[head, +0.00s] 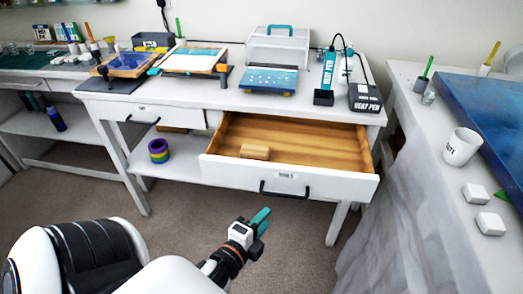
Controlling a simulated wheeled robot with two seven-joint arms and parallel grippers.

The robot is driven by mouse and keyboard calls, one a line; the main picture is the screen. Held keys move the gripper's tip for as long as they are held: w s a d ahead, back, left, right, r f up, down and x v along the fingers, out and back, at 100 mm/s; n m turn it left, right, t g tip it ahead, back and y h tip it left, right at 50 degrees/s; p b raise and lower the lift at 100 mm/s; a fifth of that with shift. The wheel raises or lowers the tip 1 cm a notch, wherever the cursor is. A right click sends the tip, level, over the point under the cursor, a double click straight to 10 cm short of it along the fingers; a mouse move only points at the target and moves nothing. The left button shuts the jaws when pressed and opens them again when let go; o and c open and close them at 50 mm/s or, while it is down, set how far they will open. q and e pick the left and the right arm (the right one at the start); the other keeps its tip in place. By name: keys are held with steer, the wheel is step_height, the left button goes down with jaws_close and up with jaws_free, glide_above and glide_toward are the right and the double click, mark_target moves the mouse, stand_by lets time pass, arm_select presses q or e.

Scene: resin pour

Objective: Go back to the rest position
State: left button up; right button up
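My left gripper (259,220) hangs over the carpet in front of the white workbench, with its arm coming in from the lower left. Its teal and dark fingertips point up and to the right, and nothing shows in it. It is too small and angled to tell whether it is open or shut. It is apart from the open drawer (291,182) in front of it. My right gripper is not in view.
The pulled-out drawer holds a wooden block (254,152) and sticks out from the workbench (216,97). A heat pen station (365,98) stands on the bench. A white mug (461,147) stands on the right table. Carpet (180,222) is clear between.

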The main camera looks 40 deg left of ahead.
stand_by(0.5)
arm_select(q)
steer(key=s+d+f+n+g+h, duration=0.1)
steer(key=s+d+f+n+g, duration=0.15)
steer(key=f, duration=0.75)
steer(key=s+d+f+n+g+p, duration=0.1)
steer(key=s+f+n+g, duration=0.15)
steer(key=f, duration=0.85)
steer(key=s+d+f+n+g+h, duration=0.1)
steer(key=s+f+n+g, duration=0.15)
steer(key=f, duration=0.75)
steer(key=s+f+n+g, duration=0.2)
steer(key=s+f+g, duration=0.1)
steer(key=s+f, duration=0.4)
steer(key=s+f+n+g+p, duration=0.1)
steer(key=s+f+n+g, duration=0.2)
steer(key=s+f, duration=0.4)
steer(key=s+g, duration=0.1)
steer(key=s, duration=0.6)
steer(key=shift+f, duration=0.4)
steer(key=shift+n, duration=0.25)
